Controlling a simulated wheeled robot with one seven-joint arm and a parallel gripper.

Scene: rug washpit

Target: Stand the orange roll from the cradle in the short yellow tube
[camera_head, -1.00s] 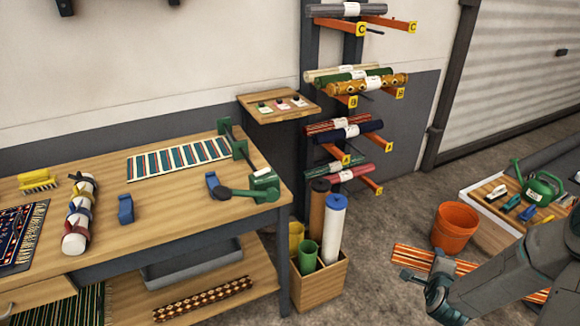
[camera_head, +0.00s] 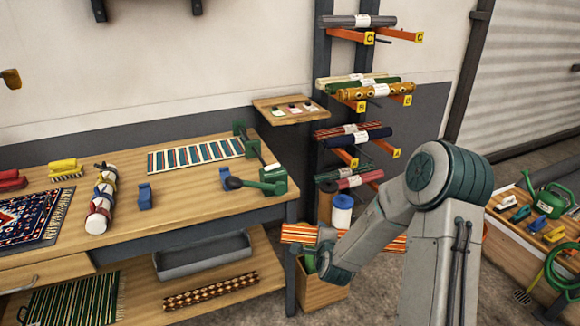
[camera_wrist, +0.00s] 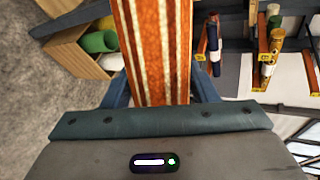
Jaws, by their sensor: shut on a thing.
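The orange roll, striped white and dark (camera_head: 299,233), lies roughly level in my gripper (camera_head: 326,243), which is shut on it near the wooden tube box (camera_head: 320,292). In the wrist view the roll (camera_wrist: 152,45) runs up from between the jaws. A green tube (camera_head: 309,263) shows in the box below the roll, and also in the wrist view (camera_wrist: 97,41). The short yellow tube is hidden in the head view.
A white roll with a blue end (camera_head: 342,203) stands tall at the box's back. The workbench (camera_head: 215,215) is close on the left. A wall rack with rolls (camera_head: 350,130) rises behind. My arm hides part of the floor.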

